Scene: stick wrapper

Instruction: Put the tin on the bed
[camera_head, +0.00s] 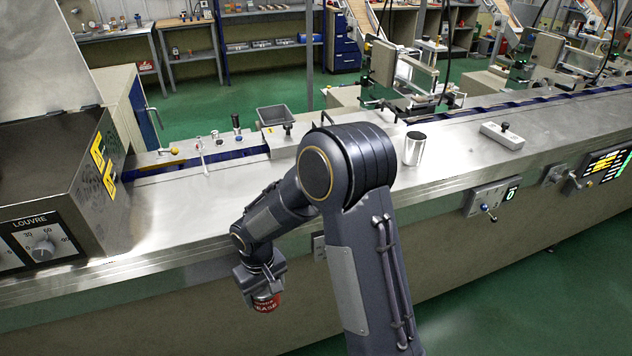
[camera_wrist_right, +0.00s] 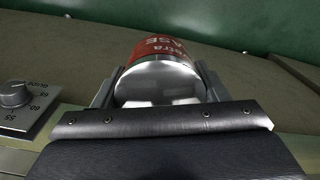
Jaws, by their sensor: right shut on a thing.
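A small tin with a red label (camera_head: 266,303) is held in my right gripper (camera_head: 262,287), in front of the machine's front panel and below the level of the bed. In the right wrist view the tin's shiny metal end and red label (camera_wrist_right: 160,75) sit between the two fingers of the gripper (camera_wrist_right: 160,88), which is shut on it. The bed (camera_head: 215,212) is the long shiny metal top of the machine, beyond and above the gripper. My right arm hides part of the bed. My left gripper is not in view.
A metal cup (camera_head: 414,148) and a white switch box (camera_head: 502,135) stand on the bed to the right of my arm. A boxy housing with a LOUVRE dial (camera_head: 42,246) stands at the left. The bed between the housing and my arm is mostly clear.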

